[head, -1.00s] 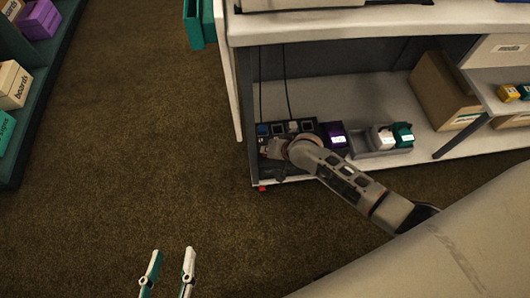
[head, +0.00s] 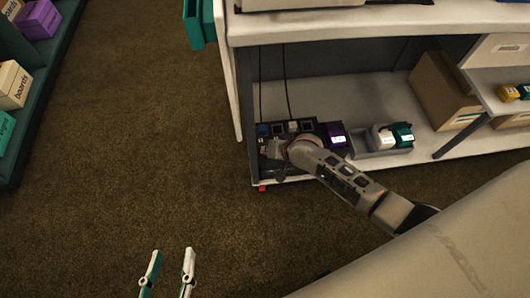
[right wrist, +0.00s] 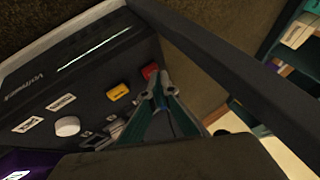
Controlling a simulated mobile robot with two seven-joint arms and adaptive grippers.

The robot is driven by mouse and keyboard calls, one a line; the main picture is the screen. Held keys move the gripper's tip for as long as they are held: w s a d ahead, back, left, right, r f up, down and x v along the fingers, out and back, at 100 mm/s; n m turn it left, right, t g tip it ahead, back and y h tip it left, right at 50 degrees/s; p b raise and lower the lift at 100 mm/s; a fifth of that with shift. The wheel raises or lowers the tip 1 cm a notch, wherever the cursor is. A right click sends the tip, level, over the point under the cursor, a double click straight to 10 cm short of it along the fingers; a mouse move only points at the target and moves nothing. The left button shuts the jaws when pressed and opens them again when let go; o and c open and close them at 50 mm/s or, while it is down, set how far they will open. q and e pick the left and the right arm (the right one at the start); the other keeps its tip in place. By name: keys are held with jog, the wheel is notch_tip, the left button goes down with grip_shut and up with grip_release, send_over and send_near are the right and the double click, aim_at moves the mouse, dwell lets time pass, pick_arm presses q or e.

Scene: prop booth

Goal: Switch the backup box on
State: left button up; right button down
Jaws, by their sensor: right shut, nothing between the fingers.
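A dark box (head: 311,131) with controls on top stands at the left end of the low shelf. In the right wrist view its dark panel (right wrist: 92,87) carries a white round knob (right wrist: 67,126), a yellow button (right wrist: 118,92) and a red control (right wrist: 149,71). My right gripper (right wrist: 158,88) is shut and empty, its tips beside the red control; I cannot tell whether they touch it. In the head view my right arm hides part of the box, and its fingertips are hard to make out. My left gripper (head: 169,262) is open and empty above the floor.
A purple block (head: 335,133) stands right of the dark box. A grey tray (head: 367,151) holds a white and a green block. The tabletop overhangs the shelf, a post stands at its left end, and cables hang behind.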

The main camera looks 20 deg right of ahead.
pick_arm(q)
jog(key=shift+f, duration=0.1)
pick_arm(e)
jog(key=shift+f, duration=0.35)
jog(key=shift+s, duration=0.1)
